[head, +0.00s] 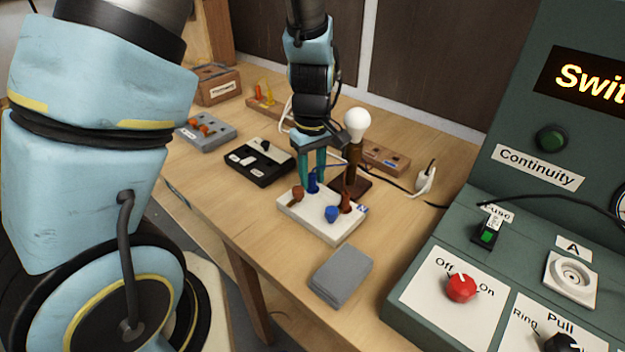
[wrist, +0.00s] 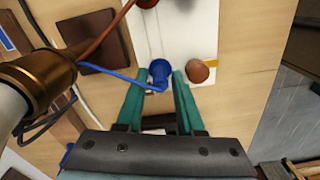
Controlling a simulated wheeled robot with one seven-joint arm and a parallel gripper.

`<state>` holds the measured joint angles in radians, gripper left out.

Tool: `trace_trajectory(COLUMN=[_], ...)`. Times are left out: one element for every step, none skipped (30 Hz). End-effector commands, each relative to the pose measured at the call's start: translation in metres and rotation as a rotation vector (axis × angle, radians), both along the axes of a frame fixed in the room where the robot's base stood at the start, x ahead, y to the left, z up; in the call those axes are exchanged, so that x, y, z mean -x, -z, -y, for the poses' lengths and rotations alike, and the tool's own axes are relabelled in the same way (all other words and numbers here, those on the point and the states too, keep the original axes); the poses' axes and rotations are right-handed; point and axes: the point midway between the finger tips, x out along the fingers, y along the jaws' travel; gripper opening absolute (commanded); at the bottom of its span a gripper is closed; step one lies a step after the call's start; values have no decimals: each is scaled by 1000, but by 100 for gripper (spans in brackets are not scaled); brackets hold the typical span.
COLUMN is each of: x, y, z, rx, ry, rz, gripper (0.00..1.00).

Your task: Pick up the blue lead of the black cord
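My gripper (head: 312,180) points down over the white terminal block (head: 318,222), with its teal fingers apart. In the wrist view, the gripper (wrist: 160,78) has one finger on each side of a blue terminal (wrist: 160,68) and the end of a thin blue lead (wrist: 120,77). I see no clear grip on the lead. The lead runs left, crossing the left finger, towards the lamp's brass stem (wrist: 38,78). The fingers partly hide this terminal in the head view. A black cord (head: 398,186) runs right from near the lamp.
The bulb (head: 357,122) stands close to the right of my gripper. Other terminals on the block include a blue one (head: 332,214) and a brown one (head: 297,194). A black switch box (head: 260,162) lies left, grey plates (head: 341,275) in front, and a green test panel (head: 455,225) right.

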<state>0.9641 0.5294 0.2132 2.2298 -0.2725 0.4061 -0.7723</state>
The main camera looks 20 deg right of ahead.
Motion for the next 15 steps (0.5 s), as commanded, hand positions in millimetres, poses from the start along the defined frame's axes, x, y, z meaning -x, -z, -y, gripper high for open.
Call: trace_trajectory(x=[0, 0, 0, 0, 0, 0, 0, 0, 0, 0, 0, 0, 0, 0, 0], y=[3, 4, 4, 5, 5, 5, 5, 5, 5, 5, 5, 5, 5, 5, 5], z=[0, 0, 0, 0, 0, 0, 0, 0, 0, 0, 0, 0, 0, 0, 0], rx=[-1, -1, 0, 0, 1, 1, 1, 1, 1, 1, 1, 1, 1, 1, 1], ry=[-1, -1, -1, -1, -1, -1, 0, 0, 0, 0, 0, 0, 0, 0, 0], rz=[-1, -1, -1, -1, 0, 0, 0, 0, 0, 0, 0, 0, 0, 0, 0], gripper=[37, 37, 37, 37, 37, 37, 37, 37, 34, 31, 28, 23, 20, 16, 12])
